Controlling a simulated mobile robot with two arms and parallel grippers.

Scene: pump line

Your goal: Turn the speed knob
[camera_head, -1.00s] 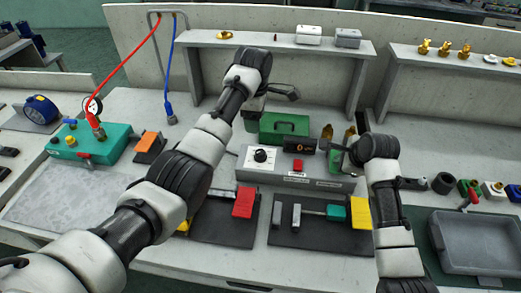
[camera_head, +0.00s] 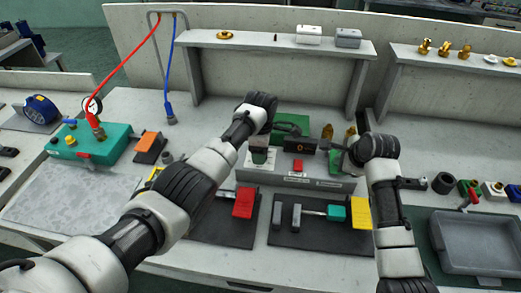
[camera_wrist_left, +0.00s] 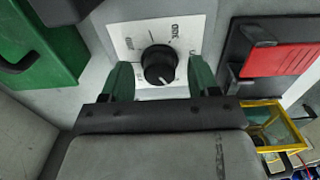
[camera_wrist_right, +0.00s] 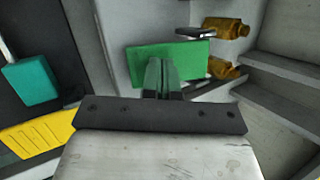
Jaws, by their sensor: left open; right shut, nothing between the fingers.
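The speed knob (camera_wrist_left: 158,65) is a round black knob with a white pointer mark, on a white dial plate (camera_wrist_left: 184,30) with printed numbers. My left gripper (camera_wrist_left: 160,80) is open in the left wrist view, with one green finger on each side of the knob; I cannot tell whether they touch it. In the head view the left gripper (camera_head: 260,150) is over the left part of the grey control box (camera_head: 295,180) and hides the knob. My right gripper (camera_wrist_right: 162,72) is shut and empty beside the box's right end, in front of a green block (camera_wrist_right: 190,58).
The box carries a dark display (camera_head: 305,147) reading 0 and a red button (camera_head: 298,165). A green case (camera_head: 292,124) stands behind it. Brass fittings (camera_wrist_right: 222,68) are near the right gripper. A grey tray (camera_head: 478,240) lies at the right.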

